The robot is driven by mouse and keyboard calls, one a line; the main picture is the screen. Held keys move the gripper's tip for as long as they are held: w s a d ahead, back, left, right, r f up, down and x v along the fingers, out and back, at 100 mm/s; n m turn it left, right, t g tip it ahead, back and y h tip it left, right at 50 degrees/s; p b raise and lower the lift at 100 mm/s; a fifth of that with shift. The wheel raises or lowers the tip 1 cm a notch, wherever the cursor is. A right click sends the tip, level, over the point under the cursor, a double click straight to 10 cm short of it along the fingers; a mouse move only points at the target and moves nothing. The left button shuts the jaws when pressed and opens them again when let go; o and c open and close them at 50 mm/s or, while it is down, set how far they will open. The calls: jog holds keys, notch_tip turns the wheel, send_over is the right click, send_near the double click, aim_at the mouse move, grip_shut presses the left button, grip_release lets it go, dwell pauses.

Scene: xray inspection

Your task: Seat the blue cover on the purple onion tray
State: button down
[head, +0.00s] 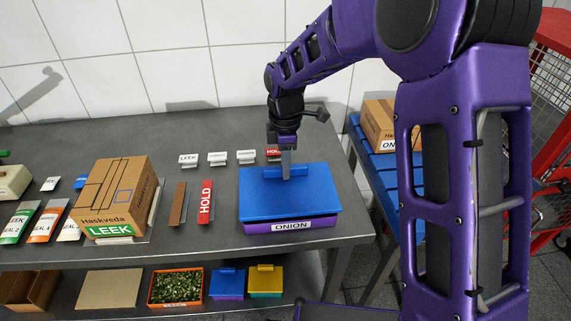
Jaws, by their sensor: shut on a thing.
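The blue cover (258,205) lies over the purple onion tray (258,227) on the right part of the steel table. The tray's front shows a white ONION label. The cover looks roughly level and lined up with the tray; I cannot tell whether it is fully down all round. My gripper (286,172) comes down from above and is shut on the raised blue handle in the middle of the cover. The tray's inside is hidden.
Left of the tray stand a red HOLD sign (206,202), a brown strip (179,203) and a LEEK carton (113,194). Small label holders (217,159) line the back. The lower shelf holds a tray of green pieces (176,287) and small lidded boxes. A blue conveyor (376,177) with an onion carton (380,124) is at right.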

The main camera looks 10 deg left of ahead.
jog(key=shift+f+b, duration=0.55)
jog(key=shift+f, duration=0.4)
jog(key=c, duration=0.7)
grip_release()
jog(key=shift+r, duration=0.1)
notch_tip(320, 180, up, 17)
jog(key=shift+r+p, duration=0.15)
jog(key=shift+p, duration=0.85)
